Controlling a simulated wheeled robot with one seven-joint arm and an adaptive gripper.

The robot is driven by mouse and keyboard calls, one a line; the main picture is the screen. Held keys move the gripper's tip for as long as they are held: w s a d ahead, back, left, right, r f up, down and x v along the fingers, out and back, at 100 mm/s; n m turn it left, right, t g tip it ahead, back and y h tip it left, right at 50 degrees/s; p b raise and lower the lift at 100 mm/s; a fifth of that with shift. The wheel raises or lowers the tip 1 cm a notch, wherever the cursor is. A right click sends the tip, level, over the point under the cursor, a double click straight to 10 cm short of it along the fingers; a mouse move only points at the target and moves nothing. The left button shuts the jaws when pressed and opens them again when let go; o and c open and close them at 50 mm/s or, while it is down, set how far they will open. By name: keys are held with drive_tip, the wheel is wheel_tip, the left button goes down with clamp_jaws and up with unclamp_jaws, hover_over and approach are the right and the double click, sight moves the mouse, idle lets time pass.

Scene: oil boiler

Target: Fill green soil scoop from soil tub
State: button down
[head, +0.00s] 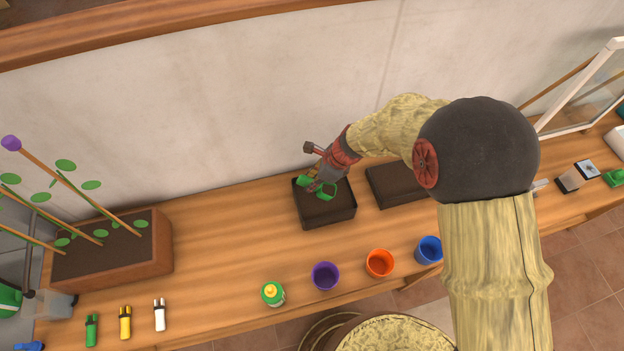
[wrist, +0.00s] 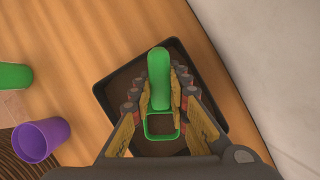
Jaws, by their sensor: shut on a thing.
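The green soil scoop (head: 325,187) is held by my gripper (head: 318,184) over a dark square tub of soil (head: 325,220) on the wooden bench. In the wrist view, the scoop's green handle (wrist: 160,75) lies between the two fingers of my gripper (wrist: 162,100), which are shut on it. The scoop's square green rim (wrist: 160,136) shows nearer the camera, with dark brown inside it. I cannot tell whether that brown is soil in the scoop or its shaded inside. The soil tub (wrist: 103,88) lies beneath; I cannot tell if the scoop touches the soil.
A second dark tray (head: 390,190) stands just right of the tub. A planter (head: 115,262) stands left. The wall (head: 250,110) is close behind.

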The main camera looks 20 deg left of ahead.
sight(305, 178)
drive_tip(key=shift+a+r+t+h+p, duration=0.15)
drive_tip(key=shift+a+r+h+p, duration=0.3)
drive_tip(key=shift+p, duration=3.15)
drive_tip(key=shift+a+r+t+h+p, duration=0.15)
drive_tip(key=shift+r+h+p, duration=0.45)
drive_tip(key=shift+p, duration=2.95)
drive_tip(key=shift+s+a+f+h+p, duration=0.15)
drive_tip(key=shift+h+p, duration=0.3)
drive_tip(key=shift+p, duration=2)
drive_tip(key=shift+a+f+h+p, duration=0.15)
drive_tip(key=shift+h+p, duration=0.25)
drive_tip(key=shift+p, duration=2.05)
drive_tip(key=shift+s+a+h, duration=0.1)
drive_tip(key=shift+a+h, duration=0.1)
drive_tip(key=shift+h, duration=0.2)
drive_tip(key=shift+r, duration=0.25)
drive_tip(key=shift+r, duration=0.75)
drive_tip(key=shift+r, duration=0.15)
drive_tip(key=shift+r, duration=0.85)
